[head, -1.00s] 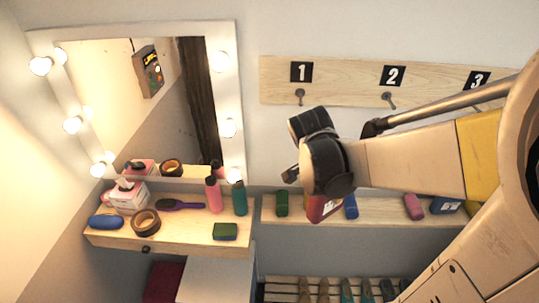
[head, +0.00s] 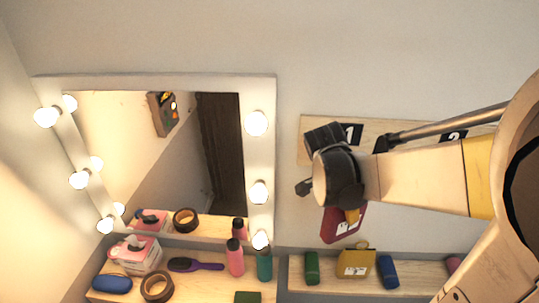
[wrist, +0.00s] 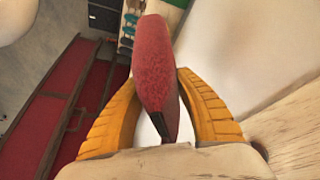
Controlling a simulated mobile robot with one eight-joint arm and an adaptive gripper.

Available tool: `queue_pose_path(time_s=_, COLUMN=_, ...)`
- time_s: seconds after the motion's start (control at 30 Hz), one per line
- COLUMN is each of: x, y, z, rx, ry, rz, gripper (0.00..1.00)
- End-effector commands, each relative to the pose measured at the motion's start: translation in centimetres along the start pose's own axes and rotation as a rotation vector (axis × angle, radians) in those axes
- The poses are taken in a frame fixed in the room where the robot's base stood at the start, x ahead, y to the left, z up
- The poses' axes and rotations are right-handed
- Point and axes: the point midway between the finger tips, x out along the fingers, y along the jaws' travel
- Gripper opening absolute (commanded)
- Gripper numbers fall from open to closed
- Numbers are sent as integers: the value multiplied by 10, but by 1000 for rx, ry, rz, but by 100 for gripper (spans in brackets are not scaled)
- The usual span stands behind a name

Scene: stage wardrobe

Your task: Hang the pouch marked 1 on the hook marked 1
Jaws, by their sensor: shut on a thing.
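A dark red pouch (head: 342,225) with a small pale mark hangs from my gripper (head: 352,214); I cannot read the mark. In the wrist view the red pouch (wrist: 165,55) sits between the two orange fingers of my gripper (wrist: 158,88), which is shut on it. The black label 1 (head: 354,134) is on the light wooden hook board (head: 312,128), partly behind my gripper. The hook under label 1 is hidden by my arm. The pouch is in front of the wall, below the board and above the shelf.
A wooden shelf (head: 330,288) below holds a green roll (head: 312,268), a yellow pouch (head: 356,263) and a blue roll (head: 388,271). A lit mirror (head: 262,160) stands left. Label 2 (head: 453,137) is partly behind my arm. Bare wall lies above the board.

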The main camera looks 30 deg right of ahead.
Motion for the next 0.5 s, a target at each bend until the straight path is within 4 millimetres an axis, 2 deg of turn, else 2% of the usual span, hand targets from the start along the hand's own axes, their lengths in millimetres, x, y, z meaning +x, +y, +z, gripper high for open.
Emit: queue_pose_path(time_s=0.5, x=10, y=-30, z=-15, rx=-1, ry=0, rz=0, gripper=0)
